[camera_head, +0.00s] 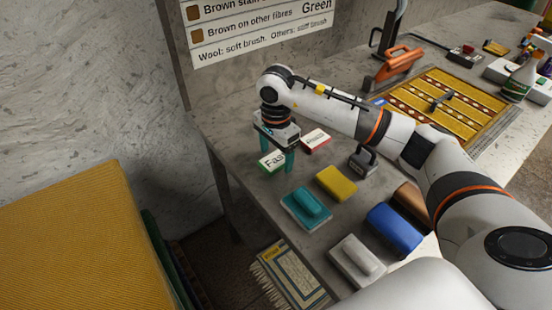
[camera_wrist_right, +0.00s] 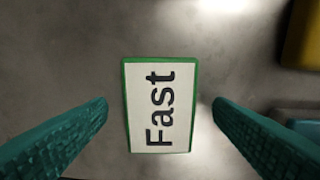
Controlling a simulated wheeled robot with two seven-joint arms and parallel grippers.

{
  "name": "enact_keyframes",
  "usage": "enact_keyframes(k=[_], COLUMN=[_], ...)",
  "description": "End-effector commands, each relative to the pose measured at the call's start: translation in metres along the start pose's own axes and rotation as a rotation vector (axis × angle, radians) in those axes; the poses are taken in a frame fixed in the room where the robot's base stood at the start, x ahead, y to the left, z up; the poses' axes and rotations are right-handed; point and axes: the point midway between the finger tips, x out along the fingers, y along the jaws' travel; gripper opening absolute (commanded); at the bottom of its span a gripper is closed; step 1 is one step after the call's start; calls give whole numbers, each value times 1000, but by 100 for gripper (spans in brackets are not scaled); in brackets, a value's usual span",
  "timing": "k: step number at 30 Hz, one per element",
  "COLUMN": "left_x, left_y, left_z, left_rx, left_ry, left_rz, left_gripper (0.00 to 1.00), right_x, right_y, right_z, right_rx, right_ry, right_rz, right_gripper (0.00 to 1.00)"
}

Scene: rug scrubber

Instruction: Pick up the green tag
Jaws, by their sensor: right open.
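The green tag (camera_head: 267,163) is a white card with a green border and the word "Fast". It lies on the grey table near its left edge, partly behind a finger in the head view. In the right wrist view the tag (camera_wrist_right: 160,105) lies flat in the middle, between the two teal fingers and apart from both. My right gripper (camera_head: 277,160) points down over the tag, open and empty. Its fingers also show in the right wrist view (camera_wrist_right: 160,112). My left gripper is not in view.
A red-edged tag (camera_head: 316,140) lies just right of the gripper. A teal brush (camera_head: 307,208), a yellow sponge (camera_head: 336,183), a blue block (camera_head: 394,230) and a white brush (camera_head: 357,260) lie nearer. A patterned rug piece (camera_head: 440,103) is farther back.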

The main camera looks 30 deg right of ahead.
Motion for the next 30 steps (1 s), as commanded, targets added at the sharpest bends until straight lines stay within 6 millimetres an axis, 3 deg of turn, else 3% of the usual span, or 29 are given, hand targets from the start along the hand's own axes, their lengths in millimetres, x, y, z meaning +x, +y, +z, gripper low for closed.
enact_keyframes(k=[9,18,26,30], left_x=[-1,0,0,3], left_y=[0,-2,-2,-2], left_z=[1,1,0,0], left_rx=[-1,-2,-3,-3], left_ry=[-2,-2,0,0], left_rz=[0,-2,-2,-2], left_gripper=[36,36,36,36], right_x=[6,6,3,-15], right_y=[0,0,1,1], right_z=[0,0,0,0], right_rx=[-1,-1,-1,-2], right_ry=[0,0,1,-1], right_rz=[2,2,3,7], right_gripper=[74,28,27,27])
